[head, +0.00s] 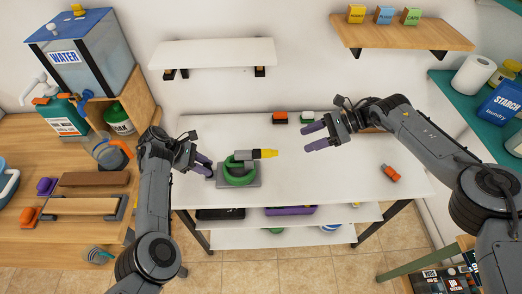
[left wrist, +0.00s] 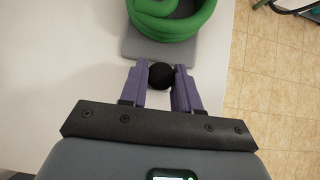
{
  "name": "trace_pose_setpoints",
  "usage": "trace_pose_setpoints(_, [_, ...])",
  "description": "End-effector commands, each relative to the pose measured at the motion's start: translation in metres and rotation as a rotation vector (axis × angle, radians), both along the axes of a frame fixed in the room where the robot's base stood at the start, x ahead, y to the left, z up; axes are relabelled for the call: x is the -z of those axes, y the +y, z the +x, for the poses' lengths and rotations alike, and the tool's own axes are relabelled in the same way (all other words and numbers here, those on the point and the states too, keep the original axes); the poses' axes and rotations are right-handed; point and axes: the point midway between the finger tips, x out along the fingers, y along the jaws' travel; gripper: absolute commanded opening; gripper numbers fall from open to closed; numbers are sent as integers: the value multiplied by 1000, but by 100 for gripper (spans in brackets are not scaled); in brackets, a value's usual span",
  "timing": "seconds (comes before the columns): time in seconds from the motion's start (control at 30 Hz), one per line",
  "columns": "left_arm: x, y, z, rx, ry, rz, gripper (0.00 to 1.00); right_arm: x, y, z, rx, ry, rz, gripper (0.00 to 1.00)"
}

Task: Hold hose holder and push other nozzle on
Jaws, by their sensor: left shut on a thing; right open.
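The hose holder is a grey base plate (head: 252,183) on the white table, with a coiled green hose (head: 238,179) on it. A yellow nozzle (head: 266,153) sits at the end of a grey fitting (head: 243,155), pointing right. An orange nozzle (head: 390,172) lies apart on the table at the right. My left gripper (head: 207,168) is shut on a round black knob (left wrist: 161,76) at the edge of the holder plate (left wrist: 150,50). My right gripper (head: 311,135) is open and empty, above the table to the right of the yellow nozzle.
A white wall shelf (head: 215,54) hangs above. A wooden bench (head: 70,235) with containers is at the left, and a teal shelf (head: 470,110) at the right. The table's middle is clear.

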Motion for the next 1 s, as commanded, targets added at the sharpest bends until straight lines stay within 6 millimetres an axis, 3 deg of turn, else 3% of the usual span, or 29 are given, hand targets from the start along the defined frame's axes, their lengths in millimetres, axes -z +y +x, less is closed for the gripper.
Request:
trace_pose_setpoints(0.43, [0, 0, 0, 0, 0, 0, 0, -5, -9, 0, -1, 0, 0, 61])
trace_pose_setpoints(0.47, [0, 0, 0, 0, 0, 0, 34, -5, -9, 0, -1, 0, 0, 61])
trace_pose_setpoints(0.63, [0, 0, 0, 0, 0, 0, 60, -5, -9, 0, -1, 0, 0, 61])
trace_pose_setpoints(1.0, [-2, 2, 0, -1, -1, 1, 61, -5, -9, 0, -1, 0, 0, 61])
